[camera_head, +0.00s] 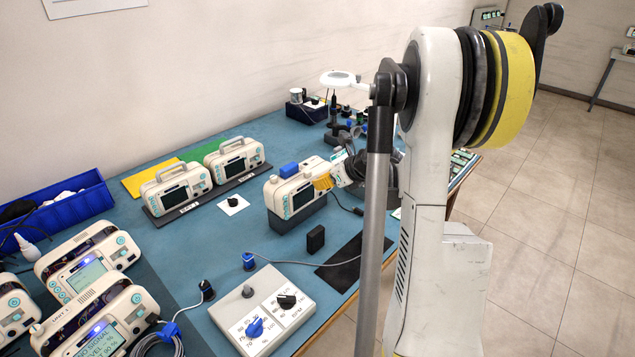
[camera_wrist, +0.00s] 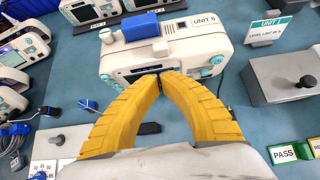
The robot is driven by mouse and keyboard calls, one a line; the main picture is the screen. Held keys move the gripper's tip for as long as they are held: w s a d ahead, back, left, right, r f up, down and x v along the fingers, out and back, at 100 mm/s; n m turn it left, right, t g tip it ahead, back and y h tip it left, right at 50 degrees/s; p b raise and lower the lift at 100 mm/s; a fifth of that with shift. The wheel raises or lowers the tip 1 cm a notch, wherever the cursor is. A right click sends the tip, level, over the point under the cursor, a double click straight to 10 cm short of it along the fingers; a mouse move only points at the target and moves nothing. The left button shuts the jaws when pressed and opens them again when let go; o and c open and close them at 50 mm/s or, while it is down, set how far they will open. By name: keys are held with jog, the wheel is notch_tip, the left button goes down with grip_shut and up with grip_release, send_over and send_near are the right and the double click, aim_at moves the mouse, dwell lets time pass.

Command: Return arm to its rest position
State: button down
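My gripper (camera_head: 322,184) is at the front of a cream monitor (camera_head: 288,199) that sits in a dark base on the blue bench. In the wrist view, its two yellow fingers (camera_wrist: 159,76) curve inward and their tips come together, with nothing visible between them. Behind the tips is the monitor marked UNIT 6 (camera_wrist: 190,48), with a blue block (camera_wrist: 140,25) on its top. I cannot tell whether the tips touch its casing. My arm (camera_head: 425,170) stands at the right of the head view and hides part of the bench.
A grey control box (camera_head: 262,312) with knobs and a small black block (camera_head: 316,239) lie on the near bench. Several monitors (camera_head: 95,310) stand at left, near a blue bin (camera_head: 55,213). A grey box (camera_wrist: 285,75) stands right of UNIT 6. Open floor (camera_head: 555,225) lies to the right.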

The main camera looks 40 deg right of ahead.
jog(key=p+v, duration=0.3)
jog(key=v, duration=0.7)
jog(key=shift+r+p, duration=0.35)
jog(key=shift+p, duration=0.05)
